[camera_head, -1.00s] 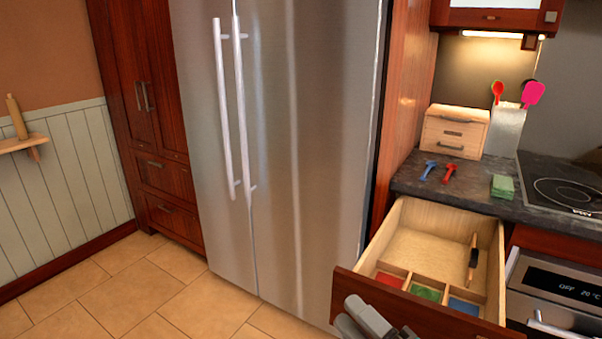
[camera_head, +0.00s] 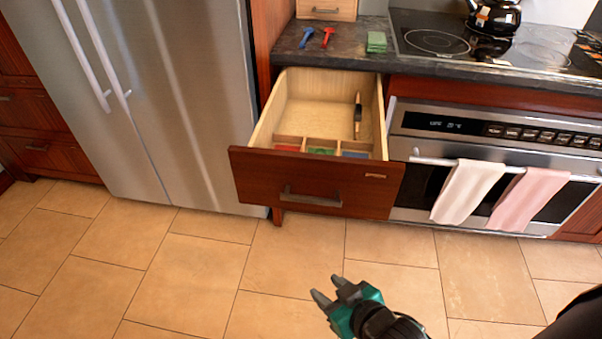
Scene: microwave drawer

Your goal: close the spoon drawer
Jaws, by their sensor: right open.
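The spoon drawer (camera_head: 315,181) stands pulled out under the counter, with a dark red wood front and a grey bar handle (camera_head: 311,197). Inside it are compartments with red, green and blue bottoms at the front, and a dark-and-tan utensil (camera_head: 358,116) by the right wall. My right gripper (camera_head: 328,292) is open and empty, in front of and below the drawer front, apart from it. My left gripper does not show.
A blue spoon (camera_head: 306,37) and a red spoon (camera_head: 328,37) lie on the counter (camera_head: 345,58) above, beside a green sponge stack (camera_head: 376,42). The oven (camera_head: 490,150) with two towels is right of the drawer; the steel fridge (camera_head: 150,90) is left. Tiled floor in front is clear.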

